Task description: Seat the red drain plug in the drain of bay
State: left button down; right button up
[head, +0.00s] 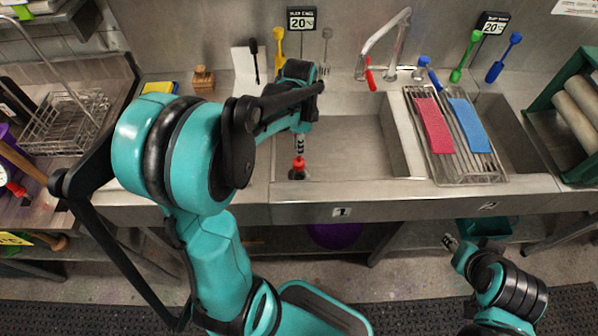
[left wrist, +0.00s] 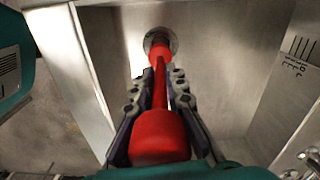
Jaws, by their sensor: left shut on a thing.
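The red drain plug (head: 298,162) is upright over the dark drain (head: 296,175) in the left sink bay, marked 1. My left gripper (head: 300,142) reaches down into this bay and is shut on the plug. In the left wrist view, the plug (left wrist: 158,134) runs between the two fingers (left wrist: 157,88), and its far end overlaps the drain ring (left wrist: 173,38). I cannot tell whether that end is inside the drain or just above it. My right gripper (head: 450,242) is low at the right, in front of the sink; its jaws are too small to read.
A faucet (head: 384,45) stands behind the sink. A wire rack (head: 462,165) with a red cloth (head: 434,126) and a blue cloth (head: 468,125) covers part of the right bay. A divider wall (head: 402,135) separates the bays. Colored brushes hang along the back wall.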

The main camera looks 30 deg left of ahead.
aim_at(299, 160)
pick_arm(q)
notch_tip(299, 160, down, 7)
jog(key=shift+w+f+b, duration=0.1)
jog(key=shift+b, duration=1.15)
jog(key=shift+f, duration=0.1)
jog(key=c, duration=1.6)
grip_release()
jog(key=shift+o, duration=0.2)
jog(key=shift+r, duration=0.2)
